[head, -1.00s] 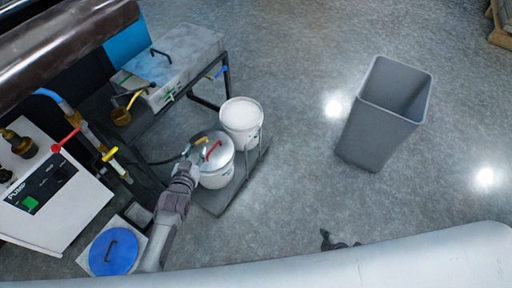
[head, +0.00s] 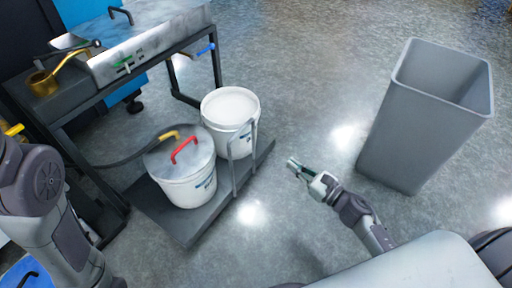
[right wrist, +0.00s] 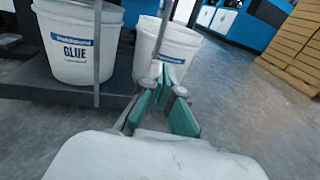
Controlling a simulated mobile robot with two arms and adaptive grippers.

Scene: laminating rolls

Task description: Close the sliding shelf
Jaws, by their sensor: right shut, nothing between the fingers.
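The sliding shelf (head: 188,228) is a dark low platform pulled out beneath the workbench. It carries a white glue bucket with a lid and red handle (head: 187,170) and a second white bucket (head: 231,112). An upright metal handle (head: 233,172) stands at the shelf's outer edge; its bars also show in the right wrist view (right wrist: 97,55). My right gripper (head: 298,167) is shut and empty, right of the handle and apart from it. In the right wrist view its fingers (right wrist: 165,92) are in front of a bucket. My left arm shows at the left; its gripper is out of view.
A grey bin (head: 415,130) stands on the floor at the right. The workbench (head: 140,70) with a metal box and brass can is above and behind the shelf. A dark hose (head: 120,165) runs to the lidded bucket.

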